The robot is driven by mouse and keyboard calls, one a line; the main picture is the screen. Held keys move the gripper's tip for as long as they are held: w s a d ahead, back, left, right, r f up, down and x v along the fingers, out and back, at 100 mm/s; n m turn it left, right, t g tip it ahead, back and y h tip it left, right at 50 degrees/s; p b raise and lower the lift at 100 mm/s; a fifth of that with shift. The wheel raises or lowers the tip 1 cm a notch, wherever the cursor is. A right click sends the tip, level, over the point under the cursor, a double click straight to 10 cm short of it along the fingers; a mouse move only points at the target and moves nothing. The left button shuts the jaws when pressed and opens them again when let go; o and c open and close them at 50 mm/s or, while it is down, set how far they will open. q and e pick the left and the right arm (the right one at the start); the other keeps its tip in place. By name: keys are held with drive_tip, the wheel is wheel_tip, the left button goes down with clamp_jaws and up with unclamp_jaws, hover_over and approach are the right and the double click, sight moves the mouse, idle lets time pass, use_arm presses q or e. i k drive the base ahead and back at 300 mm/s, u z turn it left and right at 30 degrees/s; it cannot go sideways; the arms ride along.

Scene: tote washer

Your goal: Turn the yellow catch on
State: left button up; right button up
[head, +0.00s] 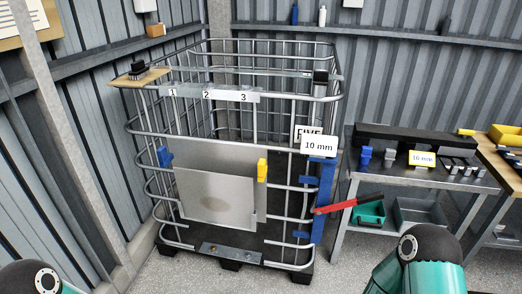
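The yellow catch (262,170) sits upright at the upper right edge of a grey panel (217,200) on the front of a wire cage (180,112). A blue catch (164,157) is on the panel's left side. A tall blue upright part (323,200) stands at the cage's right front corner, with a red handle (335,207) sticking out to the right. Only teal and black links of my arms show at the bottom left and bottom right; neither gripper is in view. No arm part is near the yellow catch.
A "10 mm" sign (318,146) hangs by the cage's right corner. A metal bench (345,180) with several parts and a yellow label stands at right, with a green bin (370,214) and a grey bin (420,212) below. The floor in front of the cage is clear.

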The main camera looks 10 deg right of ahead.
sight(262, 169)
drive_tip(key=u, duration=0.2)
drive_tip(key=i, duration=0.8)
drive_tip(key=z, duration=1.05)
drive_tip(key=i, duration=0.1)
drive_tip(key=z, duration=3.15)
drive_tip(key=i, duration=0.1)
drive_tip(key=u, duration=2.55)
drive_tip(key=k, duration=0.9)
drive_tip(key=u, duration=0.75)
drive_tip(key=i, duration=0.4)
drive_tip(key=u, duration=0.15)
